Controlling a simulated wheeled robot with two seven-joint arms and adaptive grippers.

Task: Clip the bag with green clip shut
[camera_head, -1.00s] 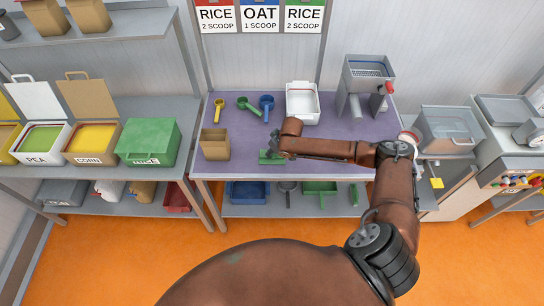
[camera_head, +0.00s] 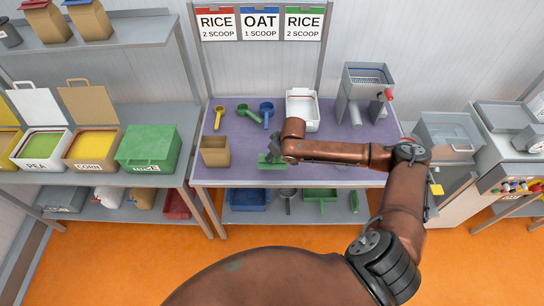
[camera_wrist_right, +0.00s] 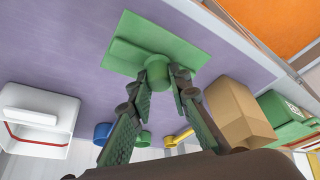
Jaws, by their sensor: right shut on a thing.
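The open brown paper bag (camera_head: 215,152) stands upright on the purple work mat, left of my right gripper; it also shows in the right wrist view (camera_wrist_right: 238,112). The green clip (camera_head: 268,161) is a flat green piece with a round knob, seen close in the right wrist view (camera_wrist_right: 150,45). My right gripper (camera_head: 277,155) is shut on the knob of the clip, its two fingers either side of it (camera_wrist_right: 160,82). I cannot tell whether the clip touches the mat. My left gripper is not in view.
Yellow, green and blue scoops (camera_head: 247,113) lie behind the bag. A white tub (camera_head: 302,110) and a grey dispenser (camera_head: 366,95) stand at the back right. Bags with red and blue clips (camera_head: 90,20) sit on the upper left shelf. The mat between bag and clip is clear.

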